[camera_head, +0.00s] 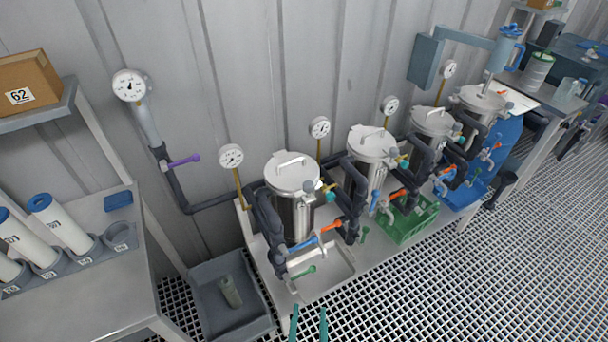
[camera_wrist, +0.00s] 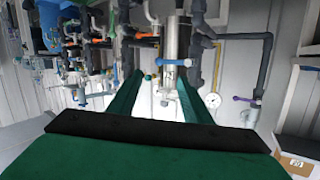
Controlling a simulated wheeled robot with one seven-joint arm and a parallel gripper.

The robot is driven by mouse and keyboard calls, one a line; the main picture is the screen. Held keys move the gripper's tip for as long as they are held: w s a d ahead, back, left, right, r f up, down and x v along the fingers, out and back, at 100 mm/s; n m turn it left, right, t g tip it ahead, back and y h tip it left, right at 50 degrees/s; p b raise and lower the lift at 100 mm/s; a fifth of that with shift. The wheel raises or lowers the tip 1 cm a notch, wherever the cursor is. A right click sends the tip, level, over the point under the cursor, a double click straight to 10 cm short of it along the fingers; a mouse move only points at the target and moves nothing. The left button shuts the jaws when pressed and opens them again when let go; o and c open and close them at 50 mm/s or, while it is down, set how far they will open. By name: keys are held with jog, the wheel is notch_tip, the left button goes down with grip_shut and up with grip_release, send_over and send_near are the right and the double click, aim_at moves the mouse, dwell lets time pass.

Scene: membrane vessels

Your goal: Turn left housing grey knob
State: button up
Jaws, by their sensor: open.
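The left housing (camera_head: 293,190) is a steel cylinder with a handled lid, nearest of several in a row along the wall. A small grey knob (camera_head: 309,186) seems to sit high on its front, beside yellow and teal fittings; it is too small to make out well. In the wrist view the housing (camera_wrist: 178,45) appears upside down ahead of my fingers, and I cannot surely pick out the grey knob there. My gripper (camera_head: 309,320) shows as two green fingertips at the bottom edge, apart and empty, short of the housing. The fingers also show in the wrist view (camera_wrist: 160,88).
Blue-handled (camera_head: 303,243) and orange-handled (camera_head: 332,225) valves and dark pipes stand before the housing. A purple-handled valve (camera_head: 183,161) is on the wall pipe. A grey bin (camera_head: 262,328) and shelf are left. The grating floor (camera_head: 420,290) in front is clear.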

jog(key=w+r+n+t+y, duration=0.1)
jog(key=w+r+y, duration=0.3)
jog(key=w, duration=1)
jog(key=n+y, duration=0.2)
jog(key=n, duration=0.3)
send_near(310, 188)
jog(key=x, duration=0.5)
jog(key=shift+f, duration=0.25)
jog(key=shift+w+a+r, duration=0.1)
jog(key=shift+w, duration=0.35)
jog(key=x, duration=1)
jog(key=shift+a+r, duration=0.1)
jog(key=shift+r, duration=0.05)
jog(key=c, duration=1.1)
